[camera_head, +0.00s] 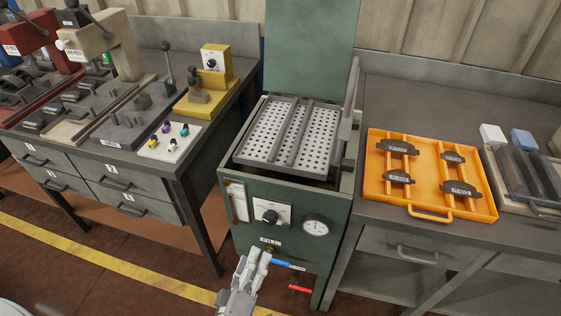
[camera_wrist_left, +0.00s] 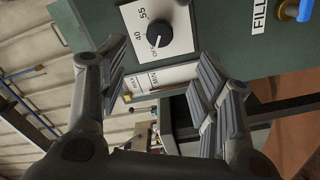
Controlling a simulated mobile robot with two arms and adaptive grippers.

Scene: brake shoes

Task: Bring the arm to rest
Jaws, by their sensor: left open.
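My left gripper (camera_head: 257,262) is in front of the green washer cabinet, low in the head view, beside a blue-handled valve (camera_head: 281,263). In the left wrist view its fingers (camera_wrist_left: 160,85) are spread apart with nothing between them. The cabinet's front panel, with a black dial (camera_wrist_left: 159,33) and a level gauge (camera_wrist_left: 160,78), shows beyond the fingers. My right gripper is not in either view.
The green cabinet (camera_head: 232,229) has an open lid and a perforated tray (camera_head: 262,133). An orange tray (camera_head: 428,165) with several brake shoes lies on the right bench. Presses and a white board of coloured pieces (camera_head: 169,141) stand left. A red-handled valve (camera_head: 300,289) sticks out low.

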